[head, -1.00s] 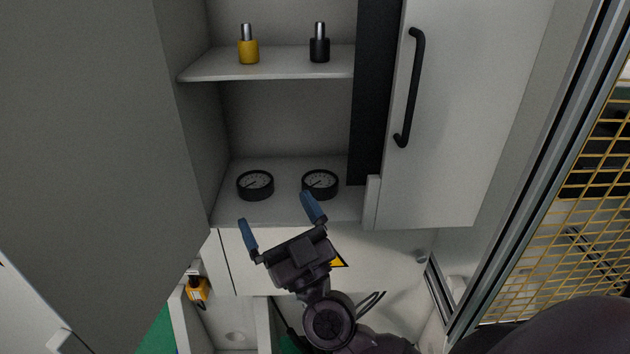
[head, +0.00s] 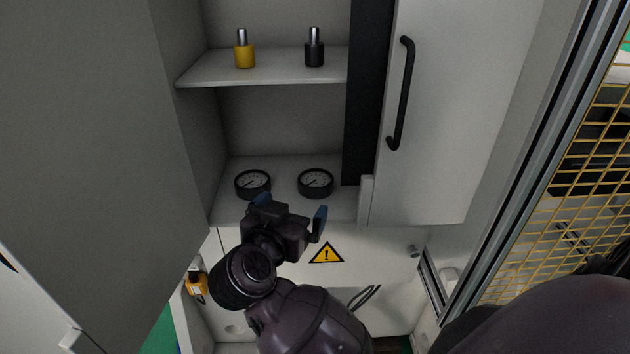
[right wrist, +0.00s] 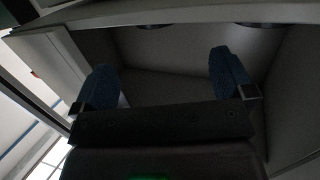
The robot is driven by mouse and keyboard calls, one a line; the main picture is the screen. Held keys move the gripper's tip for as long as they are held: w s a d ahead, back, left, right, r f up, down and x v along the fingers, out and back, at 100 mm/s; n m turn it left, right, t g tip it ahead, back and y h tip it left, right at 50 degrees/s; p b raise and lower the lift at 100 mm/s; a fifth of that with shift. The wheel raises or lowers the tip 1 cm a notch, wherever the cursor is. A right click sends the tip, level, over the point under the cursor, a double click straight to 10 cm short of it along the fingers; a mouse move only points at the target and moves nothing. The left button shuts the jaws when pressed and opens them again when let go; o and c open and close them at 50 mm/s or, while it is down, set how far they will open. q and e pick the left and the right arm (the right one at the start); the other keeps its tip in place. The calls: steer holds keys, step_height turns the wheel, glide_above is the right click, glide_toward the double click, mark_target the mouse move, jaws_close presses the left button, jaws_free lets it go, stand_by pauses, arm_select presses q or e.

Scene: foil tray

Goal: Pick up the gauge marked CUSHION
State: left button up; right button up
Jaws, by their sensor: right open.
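Two round black-rimmed gauges with pale dials stand on the lower cabinet floor in the head view: a left gauge (head: 253,184) and a right gauge (head: 315,183). The lettering on both is too small to read, so I cannot tell which is marked CUSHION. My right gripper (head: 291,209) is open and empty, just in front of the shelf edge and below the gauges in the picture. Its blue fingers also show spread in the right wrist view (right wrist: 163,75), with two dark rounded shapes at the top edge. My left gripper is out of view.
The upper shelf (head: 270,72) holds a yellow-bodied item (head: 244,55) and a black one (head: 314,53). A cabinet door with a black handle (head: 402,95) stands to the right. A grey panel (head: 90,130) fills the left. Yellow mesh (head: 595,170) is far right.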

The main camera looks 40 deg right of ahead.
mark_target(312, 184)
steer(key=p+x, duration=0.1)
steer(key=x, duration=0.9)
steer(key=shift+w+d, duration=0.2)
steer(key=shift+d, duration=0.15)
steer(key=c, duration=0.9)
